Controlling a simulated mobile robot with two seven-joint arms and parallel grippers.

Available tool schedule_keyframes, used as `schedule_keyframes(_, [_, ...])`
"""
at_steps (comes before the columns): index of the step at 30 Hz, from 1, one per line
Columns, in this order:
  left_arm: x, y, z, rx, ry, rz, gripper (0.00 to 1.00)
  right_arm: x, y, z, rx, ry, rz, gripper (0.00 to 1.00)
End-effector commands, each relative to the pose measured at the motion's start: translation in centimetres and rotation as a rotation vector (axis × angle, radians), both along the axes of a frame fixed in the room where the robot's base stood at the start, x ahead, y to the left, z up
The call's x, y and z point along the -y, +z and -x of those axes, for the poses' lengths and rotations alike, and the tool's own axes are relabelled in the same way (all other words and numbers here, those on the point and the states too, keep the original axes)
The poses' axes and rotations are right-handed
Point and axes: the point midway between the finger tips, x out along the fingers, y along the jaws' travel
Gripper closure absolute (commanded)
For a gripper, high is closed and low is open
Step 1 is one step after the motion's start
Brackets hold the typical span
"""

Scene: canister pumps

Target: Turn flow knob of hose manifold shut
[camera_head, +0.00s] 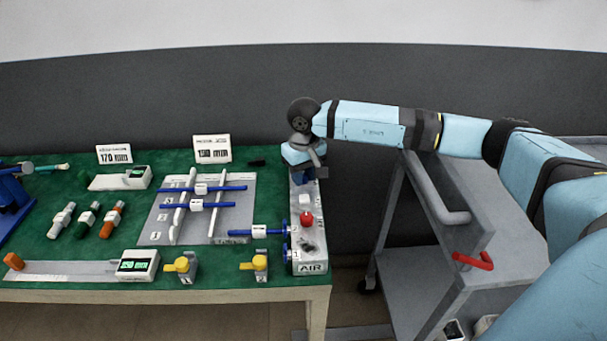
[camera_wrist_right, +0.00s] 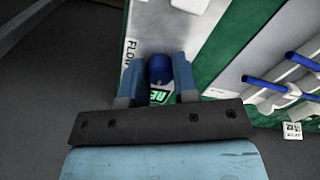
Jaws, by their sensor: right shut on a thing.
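The hose manifold (camera_head: 308,249) is a narrow grey block marked AIR along the right end of the green-topped table, with a red knob on top. My right gripper (camera_head: 312,173) is over its far end and hides the flow knob there in the head view. In the right wrist view, the blue flow knob (camera_wrist_right: 159,68) sits between the two fingers of my right gripper (camera_wrist_right: 158,82), near the FLOW lettering (camera_wrist_right: 129,54). The gripper is shut on it. A green label partly shows beneath, its text cut off. My left gripper is not in view.
A blue-handled hose fitting (camera_head: 260,232) meets the manifold's left side. A grey board with blue rods (camera_head: 205,188), yellow-handled valves (camera_head: 254,265) and several connectors stand to the left.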

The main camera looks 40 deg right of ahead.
Motion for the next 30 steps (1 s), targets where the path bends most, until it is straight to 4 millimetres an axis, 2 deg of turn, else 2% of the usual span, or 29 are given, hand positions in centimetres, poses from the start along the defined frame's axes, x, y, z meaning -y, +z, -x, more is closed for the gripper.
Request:
schedule_keyframes(1, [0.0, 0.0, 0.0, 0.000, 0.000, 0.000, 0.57, 0.0, 0.0, 0.0, 0.001, 0.000, 0.000, 0.68])
schedule_keyframes(3, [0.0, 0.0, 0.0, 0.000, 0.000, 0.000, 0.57, 0.0, 0.0, 0.0, 0.000, 0.000, 0.000, 0.52])
schedule_keyframes(4, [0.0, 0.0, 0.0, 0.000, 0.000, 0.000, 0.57, 0.0, 0.0, 0.0, 0.000, 0.000, 0.000, 0.47])
schedule_keyframes(12, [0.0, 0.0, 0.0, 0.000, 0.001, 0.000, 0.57, 0.0, 0.1, 0.0, 0.000, 0.000, 0.000, 0.47])
schedule_keyframes(16, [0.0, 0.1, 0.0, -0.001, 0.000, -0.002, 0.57, 0.1, 1.1, -0.1, 0.002, -0.001, 0.000, 0.47])
schedule_keyframes(20, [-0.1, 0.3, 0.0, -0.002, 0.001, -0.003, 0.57, 0.1, 3.5, 0.0, 0.003, 0.000, -0.001, 0.47])
schedule_keyframes(30, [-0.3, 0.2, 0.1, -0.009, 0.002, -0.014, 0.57, 0.2, 11.0, 0.0, 0.004, 0.000, -0.001, 0.47])
